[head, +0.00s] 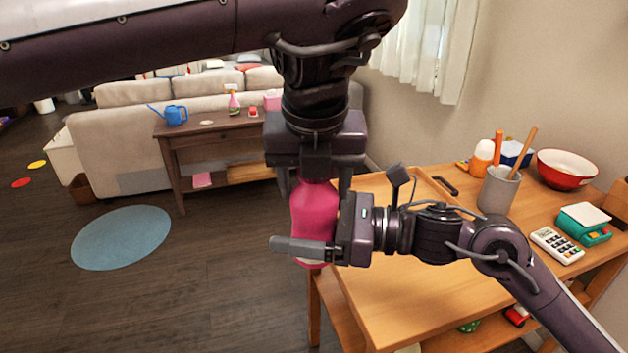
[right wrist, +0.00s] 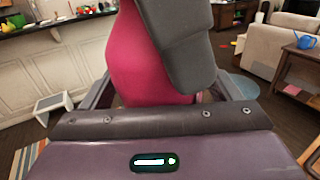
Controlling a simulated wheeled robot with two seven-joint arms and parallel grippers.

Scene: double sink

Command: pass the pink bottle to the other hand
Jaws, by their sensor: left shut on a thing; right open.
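The pink bottle (head: 314,208) hangs below my left gripper (head: 316,180), which is shut on its upper part from above. The bottle looks upright and is held in the air, at the left edge of the wooden table as seen in the head view. My right gripper (head: 305,246) comes in from the right at the bottle's lower part, open, with a finger across the front of the bottle. In the right wrist view the bottle (right wrist: 150,60) fills the space between the right fingers, partly covered by one grey finger. I cannot tell whether the right fingers touch it.
The wooden table (head: 400,300) holds a tray, a grey cup (head: 498,190) with utensils, a red bowl (head: 567,169), a calculator (head: 557,245) and a green-and-white device (head: 584,223). A console table (head: 215,135) and sofa (head: 130,120) stand behind. Open floor lies left.

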